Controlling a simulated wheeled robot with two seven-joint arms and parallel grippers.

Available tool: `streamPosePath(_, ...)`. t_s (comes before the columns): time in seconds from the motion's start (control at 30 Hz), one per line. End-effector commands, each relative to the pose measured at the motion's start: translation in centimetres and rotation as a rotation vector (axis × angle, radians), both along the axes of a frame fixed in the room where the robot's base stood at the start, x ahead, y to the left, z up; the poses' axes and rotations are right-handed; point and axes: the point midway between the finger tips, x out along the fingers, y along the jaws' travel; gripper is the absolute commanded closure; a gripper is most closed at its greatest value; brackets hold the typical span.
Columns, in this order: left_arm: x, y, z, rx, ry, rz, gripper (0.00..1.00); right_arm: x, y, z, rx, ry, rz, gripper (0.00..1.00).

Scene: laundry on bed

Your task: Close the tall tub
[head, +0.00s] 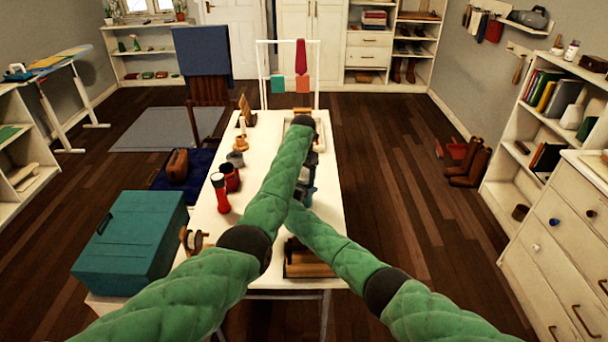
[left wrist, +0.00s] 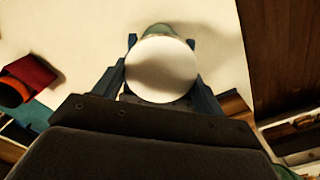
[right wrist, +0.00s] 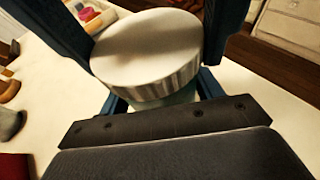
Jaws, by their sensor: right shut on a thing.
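The tall tub has a round white lid (right wrist: 150,48) with a ribbed rim; in the right wrist view it sits over a pale green body (right wrist: 172,98). My right gripper (right wrist: 163,94) is shut on the tub's body below the lid. My left gripper (left wrist: 160,45) is above, its blue fingers on either side of the lid (left wrist: 162,70). I cannot tell whether those fingers press on the rim. Whether the lid is fully seated does not show. In the head view my arms largely hide the tub.
The white table (head: 250,185) holds a red flashlight (head: 219,193), dark red cups (head: 231,178) and a wooden tray (head: 306,262) near its front edge. A teal box (head: 130,245) stands at the left. A chair (head: 207,90) is behind.

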Motion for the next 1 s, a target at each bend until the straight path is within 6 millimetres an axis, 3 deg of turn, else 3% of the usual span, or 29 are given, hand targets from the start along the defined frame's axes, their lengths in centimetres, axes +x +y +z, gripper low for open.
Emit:
streamPosePath(0.23, -0.36, -0.66, -0.07, -0.006, 0.011, -0.030, 0.56, 0.16, 0.08, 0.16, 0.001, -0.001, 0.005, 0.99)
streamPosePath(0.57, -0.39, -0.70, -0.10, -0.018, 0.023, -0.293, 0.57, 0.17, 0.30, 0.27, 0.001, -0.002, 0.008, 0.98)
streamPosePath(0.87, -0.45, -0.84, -0.16, -0.020, 0.025, -0.310, 0.56, 0.18, 0.48, 0.36, 0.002, -0.003, 0.011, 0.98)
streamPosePath(0.9, -0.46, -0.84, -0.17, -0.020, 0.025, -0.310, 0.25, 0.18, 0.49, 0.37, 0.002, -0.003, 0.011, 0.98)
streamPosePath(1.0, -0.41, -0.71, -0.18, -0.020, 0.024, -0.309, 0.07, 0.18, 0.44, 0.39, 0.002, -0.003, 0.009, 0.98)
